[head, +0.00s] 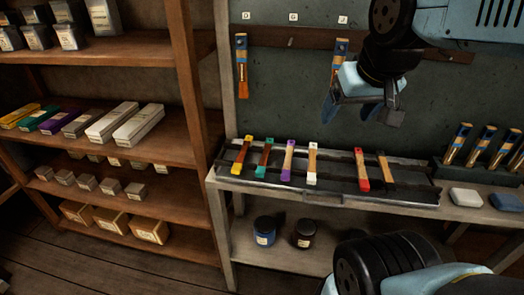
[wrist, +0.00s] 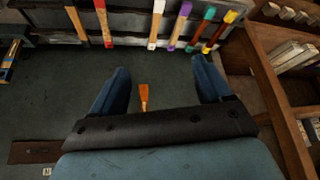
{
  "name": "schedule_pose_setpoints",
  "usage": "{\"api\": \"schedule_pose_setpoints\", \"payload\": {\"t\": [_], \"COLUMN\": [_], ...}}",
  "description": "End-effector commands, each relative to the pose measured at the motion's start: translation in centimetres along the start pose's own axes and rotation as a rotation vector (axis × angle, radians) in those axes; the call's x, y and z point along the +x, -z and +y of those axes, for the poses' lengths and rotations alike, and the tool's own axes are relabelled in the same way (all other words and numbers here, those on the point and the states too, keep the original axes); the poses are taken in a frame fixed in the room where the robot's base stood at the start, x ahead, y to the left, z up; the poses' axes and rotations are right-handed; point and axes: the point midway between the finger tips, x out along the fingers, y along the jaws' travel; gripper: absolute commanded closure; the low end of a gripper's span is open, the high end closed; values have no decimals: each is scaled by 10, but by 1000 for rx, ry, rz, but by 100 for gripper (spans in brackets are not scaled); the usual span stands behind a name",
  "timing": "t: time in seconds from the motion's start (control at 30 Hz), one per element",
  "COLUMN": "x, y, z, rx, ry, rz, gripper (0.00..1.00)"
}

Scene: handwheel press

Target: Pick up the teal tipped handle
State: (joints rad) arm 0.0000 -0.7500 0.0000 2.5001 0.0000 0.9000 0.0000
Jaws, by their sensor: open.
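The teal tipped handle (head: 263,157) lies in the rack on the bench, second from the left, between a yellow one (head: 242,155) and a purple one (head: 288,160). It also shows at the top right of the wrist view (wrist: 203,28), beyond the fingertips. My gripper (head: 362,115) is open and empty, above and behind the rack near the back board, to the right of the teal handle. In the wrist view its two blue fingers (wrist: 160,68) are spread wide with nothing between the tips.
White (head: 312,162), red (head: 361,169) and dark (head: 386,168) tipped handles share the rack. Brushlike tools hang on the back board (head: 241,65). A wooden shelf unit (head: 190,100) stands left. Several upright tools (head: 482,145) stand at right. Jars (head: 264,231) sit below.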

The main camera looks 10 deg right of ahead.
Motion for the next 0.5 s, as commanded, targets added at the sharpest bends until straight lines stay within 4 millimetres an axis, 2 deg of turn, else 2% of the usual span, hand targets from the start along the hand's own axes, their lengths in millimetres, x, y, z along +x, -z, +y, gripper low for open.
{"api": "schedule_pose_setpoints", "payload": {"t": [0.27, 0.5], "x": [0, 5], "y": [0, 11], "z": [0, -3], "rx": [0, 15], "ry": [0, 9], "rz": [0, -25], "gripper": [22, 43]}}
